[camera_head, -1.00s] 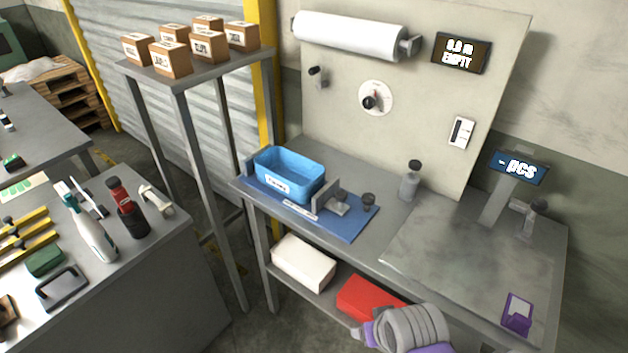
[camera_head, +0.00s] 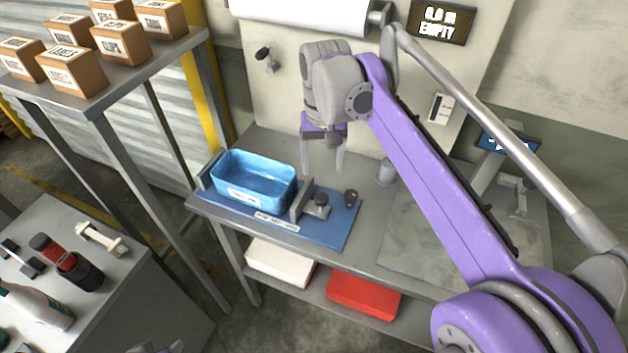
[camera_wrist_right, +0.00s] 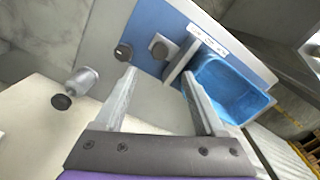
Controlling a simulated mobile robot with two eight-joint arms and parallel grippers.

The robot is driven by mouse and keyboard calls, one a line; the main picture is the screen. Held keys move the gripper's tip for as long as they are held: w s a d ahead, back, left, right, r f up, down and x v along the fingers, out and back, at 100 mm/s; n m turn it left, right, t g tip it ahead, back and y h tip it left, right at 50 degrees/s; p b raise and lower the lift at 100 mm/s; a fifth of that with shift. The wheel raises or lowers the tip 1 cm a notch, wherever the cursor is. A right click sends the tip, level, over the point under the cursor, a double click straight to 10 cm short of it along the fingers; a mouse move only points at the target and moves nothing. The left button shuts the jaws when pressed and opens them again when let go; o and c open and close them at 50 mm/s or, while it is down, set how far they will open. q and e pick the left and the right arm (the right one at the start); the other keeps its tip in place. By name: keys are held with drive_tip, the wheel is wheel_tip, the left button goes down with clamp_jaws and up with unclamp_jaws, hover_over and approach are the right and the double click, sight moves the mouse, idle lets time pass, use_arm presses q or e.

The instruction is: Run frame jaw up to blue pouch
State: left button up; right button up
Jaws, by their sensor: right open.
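The blue pouch (camera_head: 255,180), an open-topped tub shape with a white label, stands on a blue base plate (camera_head: 335,232). The frame jaw (camera_head: 301,204), an upright grey plate, stands close at the pouch's right side; I cannot tell whether they touch. A grey block with a dark knob (camera_head: 319,202) is on the jaw's right. In the right wrist view the jaw (camera_wrist_right: 181,64) stands beside the pouch (camera_wrist_right: 228,88). My right gripper (camera_head: 322,166) is open and empty, its fingers pointing down above the bench behind the knob. My left gripper is not clearly seen.
A small dark knob (camera_head: 351,198) stands on the base plate's right. A grey bottle (camera_head: 387,172) stands behind it, partly hidden by my right arm. A fixed upright plate (camera_head: 209,170) is left of the pouch. A film roll (camera_head: 300,12) hangs on the back panel.

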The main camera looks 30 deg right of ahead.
sight(321, 197)
wheel_tip(321, 197, down, 10)
drive_tip(key=shift+s+f+b, duration=0.15)
drive_tip(key=shift+f+b, duration=0.05)
drive_tip(key=shift+b, duration=0.15)
drive_tip(key=shift+c, duration=0.2)
clamp_jaws()
idle(1.3)
